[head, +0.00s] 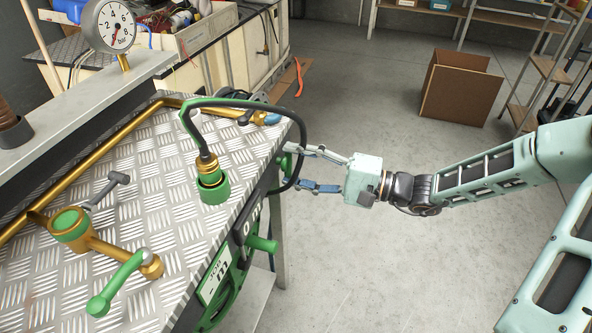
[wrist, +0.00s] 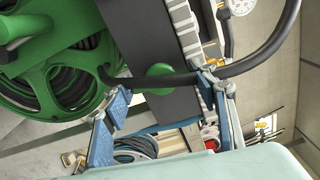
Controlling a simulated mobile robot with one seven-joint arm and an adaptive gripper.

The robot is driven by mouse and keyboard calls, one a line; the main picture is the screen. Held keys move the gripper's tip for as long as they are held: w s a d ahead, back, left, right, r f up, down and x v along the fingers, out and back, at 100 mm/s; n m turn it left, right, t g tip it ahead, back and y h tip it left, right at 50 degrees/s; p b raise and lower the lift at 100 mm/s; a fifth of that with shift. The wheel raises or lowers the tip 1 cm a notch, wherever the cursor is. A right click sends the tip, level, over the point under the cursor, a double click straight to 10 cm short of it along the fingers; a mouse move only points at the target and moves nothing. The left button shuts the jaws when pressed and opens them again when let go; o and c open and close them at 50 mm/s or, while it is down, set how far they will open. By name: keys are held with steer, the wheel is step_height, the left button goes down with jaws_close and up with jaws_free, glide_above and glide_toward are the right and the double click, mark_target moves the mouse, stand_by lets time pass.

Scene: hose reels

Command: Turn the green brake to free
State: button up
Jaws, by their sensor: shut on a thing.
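The green brake shows as a round green knob (wrist: 160,77) on a dark panel in the wrist view. In the head view it is a small green patch (head: 284,162) at the table's right edge, partly hidden by a black hose. My gripper (head: 287,170) reaches in from the right at that edge, with one finger on each side of the brake. The contact itself is hard to see, and any free mark is not readable.
The black hose (head: 301,150) loops past my fingers, and crosses in front of the knob in the wrist view (wrist: 240,68). A green reel (wrist: 45,70) is close on the left there. Pipes and valves (head: 70,225) cover the table. Open floor lies right, with a cardboard box (head: 460,90) behind.

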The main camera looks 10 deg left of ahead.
steer(key=shift+f+n+b, duration=0.15)
steer(key=shift+n+b, duration=0.2)
steer(key=shift+n, duration=0.45)
steer(key=o, duration=1.2)
steer(key=shift+c, duration=0.2)
steer(key=shift+d, duration=0.1)
steer(key=d, duration=1.2)
steer(key=shift+s, duration=0.45)
steer(key=shift+a, duration=0.1)
